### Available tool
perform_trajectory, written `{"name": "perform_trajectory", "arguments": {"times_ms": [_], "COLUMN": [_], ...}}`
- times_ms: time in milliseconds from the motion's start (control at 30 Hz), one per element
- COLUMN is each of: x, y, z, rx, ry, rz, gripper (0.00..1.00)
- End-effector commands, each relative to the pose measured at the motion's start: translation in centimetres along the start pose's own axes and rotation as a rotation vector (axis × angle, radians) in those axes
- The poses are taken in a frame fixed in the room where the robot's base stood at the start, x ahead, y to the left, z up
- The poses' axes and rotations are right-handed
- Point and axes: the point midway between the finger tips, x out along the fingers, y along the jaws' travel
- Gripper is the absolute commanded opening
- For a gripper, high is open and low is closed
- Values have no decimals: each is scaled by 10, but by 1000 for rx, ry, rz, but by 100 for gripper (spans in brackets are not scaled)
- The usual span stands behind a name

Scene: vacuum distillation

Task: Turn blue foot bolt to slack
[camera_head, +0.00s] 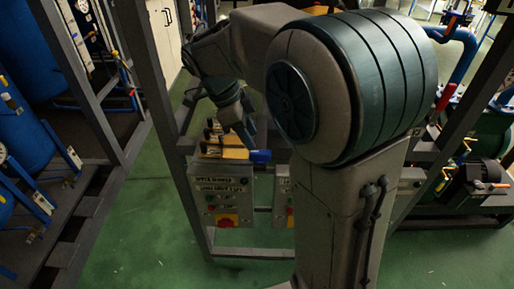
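My arm reaches away from the camera and bends down over a control stand in the middle of the picture. My gripper (243,133) is small and dark at the end of the wrist, just above a yellow-orange part (222,151) on top of the stand. I cannot tell whether its fingers are open or shut, or whether they touch anything. A short blue cylindrical piece (260,156) sticks out at the right end of the yellow-orange part, just below and right of my gripper. I cannot tell whether it is the blue foot bolt; no other bolt is clearly seen.
A grey control box (222,197) with a red-and-yellow switch (227,220) hangs on the metal frame below. Blue tanks (27,145) stand behind posts at left. A motor (484,183) and blue pipe (463,52) are at right. Green floor (140,235) is clear at lower left.

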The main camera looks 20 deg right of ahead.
Motion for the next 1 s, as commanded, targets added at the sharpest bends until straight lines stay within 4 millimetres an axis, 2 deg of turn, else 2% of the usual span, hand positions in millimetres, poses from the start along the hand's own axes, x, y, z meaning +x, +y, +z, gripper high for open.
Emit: {"name": "perform_trajectory", "arguments": {"times_ms": [100, 300, 467, 700, 733, 867, 1000], "x": [24, 50, 58, 58, 58, 58, 58], "y": [0, 0, 0, 0, 0, 0, 0], "z": [-1, 0, 0, 0, 0, 0, 0], "rx": [-1, -1, 0, 0, 0, -1, -1], "ry": [2, 1, 0, 0, 0, 0, 0], "rz": [3, 0, 0, -1, -1, -1, -1], "gripper": [38, 38, 38, 38, 35, 0, 0]}}
